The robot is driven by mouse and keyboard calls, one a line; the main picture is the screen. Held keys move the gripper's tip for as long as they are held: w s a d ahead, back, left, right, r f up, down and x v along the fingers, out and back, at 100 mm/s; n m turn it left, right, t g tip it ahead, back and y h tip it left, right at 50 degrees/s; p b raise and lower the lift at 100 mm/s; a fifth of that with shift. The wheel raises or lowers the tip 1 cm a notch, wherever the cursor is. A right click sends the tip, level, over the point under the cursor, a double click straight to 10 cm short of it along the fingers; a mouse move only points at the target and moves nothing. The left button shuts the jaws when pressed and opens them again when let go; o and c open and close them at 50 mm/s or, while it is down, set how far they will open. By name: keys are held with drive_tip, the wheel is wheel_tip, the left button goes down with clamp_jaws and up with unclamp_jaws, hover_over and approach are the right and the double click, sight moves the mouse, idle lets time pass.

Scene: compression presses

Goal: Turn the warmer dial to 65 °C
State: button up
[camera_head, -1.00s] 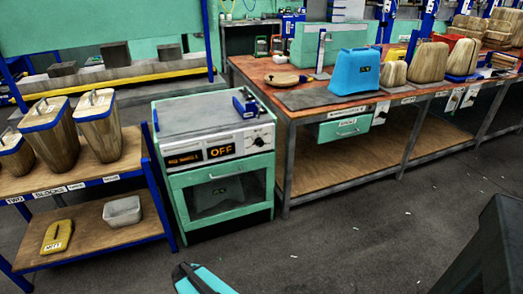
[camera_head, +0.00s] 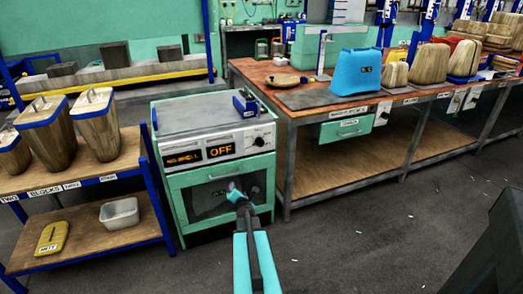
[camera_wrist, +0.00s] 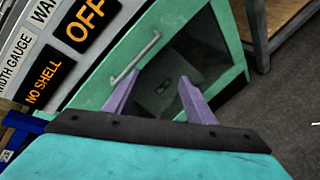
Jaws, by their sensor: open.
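The warmer (camera_head: 215,165) is a mint-green oven-like unit with a grey top and a glass door in the head view. Its dial (camera_head: 259,142) is a dark round knob at the right end of the white front panel. The display (camera_head: 220,151) beside the dial reads OFF, and another display (camera_head: 183,158) reads NO SHELL. My gripper (camera_head: 233,187) is in front of the warmer door, below and left of the dial. In the wrist view my gripper's fingers (camera_wrist: 155,98) are spread apart and empty before the door handle (camera_wrist: 131,59). The dial is not visible there.
A shelf cart (camera_head: 95,168) with wooden blocks, a yellow mitt (camera_head: 52,238) and a white bin (camera_head: 119,212) stands left of the warmer. A workbench (camera_head: 300,112) with a blue shell (camera_head: 361,75) stands right. The floor in front is clear.

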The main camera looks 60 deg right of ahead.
sight(261, 143)
drive_tip(key=s+d+r+n+t+b, duration=0.2)
drive_tip(key=s+d+r+n+t, duration=0.2)
drive_tip(key=s+d+r+n, duration=0.6)
drive_tip(key=d+r+n, duration=0.1)
drive_tip(key=d+r, duration=0.2)
drive_tip(key=shift+s+r+n+t+h, duration=0.15)
drive_tip(key=shift+s+n+t+h, duration=0.15)
drive_tip(key=shift+s+t+h, duration=0.1)
drive_tip(key=shift+w+d, duration=0.1)
drive_tip(key=shift+d, duration=0.05)
drive_tip(key=shift+p+x, duration=0.3)
drive_tip(key=shift+x, duration=6.5)
drive_tip(key=shift+c, duration=0.4)
